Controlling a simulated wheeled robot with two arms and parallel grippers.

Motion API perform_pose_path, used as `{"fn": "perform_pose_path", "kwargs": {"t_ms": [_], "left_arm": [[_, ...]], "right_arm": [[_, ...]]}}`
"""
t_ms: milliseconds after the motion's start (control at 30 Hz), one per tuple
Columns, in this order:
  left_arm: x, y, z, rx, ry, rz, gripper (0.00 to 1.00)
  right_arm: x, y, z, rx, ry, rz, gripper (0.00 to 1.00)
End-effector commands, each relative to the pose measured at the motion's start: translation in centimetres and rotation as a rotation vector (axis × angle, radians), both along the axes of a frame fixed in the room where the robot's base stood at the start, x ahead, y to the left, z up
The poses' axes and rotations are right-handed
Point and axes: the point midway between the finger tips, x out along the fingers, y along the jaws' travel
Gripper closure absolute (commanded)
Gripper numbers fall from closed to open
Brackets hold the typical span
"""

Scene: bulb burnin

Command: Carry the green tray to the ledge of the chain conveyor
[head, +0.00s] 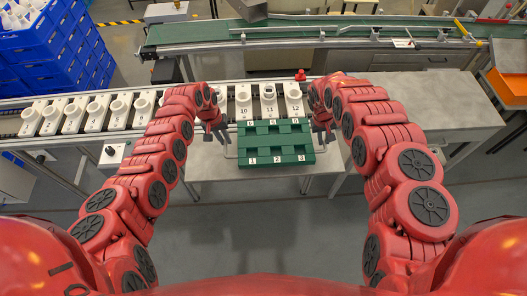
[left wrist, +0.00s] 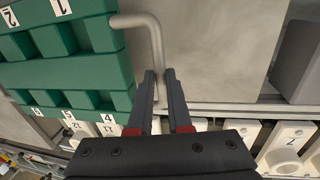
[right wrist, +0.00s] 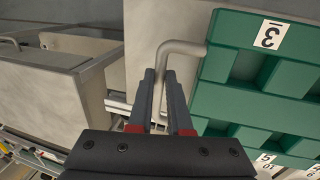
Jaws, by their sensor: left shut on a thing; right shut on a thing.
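The green tray (head: 276,160) is in the middle of the head view, with numbered compartments 1, 2 and 3 along its near edge. Its compartments look empty. A bent metal handle sticks out on each side. My left gripper (head: 221,136) is shut on the tray's left handle (left wrist: 150,24), which shows between the fingers (left wrist: 160,80) in the left wrist view. My right gripper (head: 325,133) is shut on the right handle (right wrist: 182,47), also seen between the fingers (right wrist: 163,80) in the right wrist view. The tray looks level, over or on a grey table; I cannot tell whether it touches.
The chain conveyor (head: 70,101) with numbered white sockets runs across behind the tray. A green belt (head: 200,35) lies further back. Blue crates (head: 45,50) stand at back left. A grey cabinet top (head: 440,100) is at right, with an orange bin (head: 508,88) beyond.

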Motion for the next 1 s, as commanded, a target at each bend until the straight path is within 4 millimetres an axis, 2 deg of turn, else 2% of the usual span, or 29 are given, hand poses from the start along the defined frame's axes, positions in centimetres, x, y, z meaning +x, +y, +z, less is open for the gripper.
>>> {"fn": "perform_pose_path", "kwargs": {"t_ms": [267, 833, 867, 1000], "left_arm": [[0.0, -0.1, -0.8, -0.001, 0.000, -0.001, 1.00], [0.0, -0.1, -5.2, -0.001, 0.000, -0.001, 1.00], [0.0, -0.1, -5.1, -0.001, 0.000, -0.001, 0.81], [0.0, 0.0, -4.8, -0.001, 0.000, 0.000, 0.56]], "right_arm": [[0.0, 0.1, -0.8, 0.000, -0.001, 0.001, 1.00], [0.0, 0.1, -5.2, 0.001, -0.001, 0.001, 1.00], [0.0, 0.1, -5.1, 0.001, -0.001, 0.001, 0.81], [0.0, 0.1, -4.8, 0.001, -0.001, 0.001, 0.56]]}}
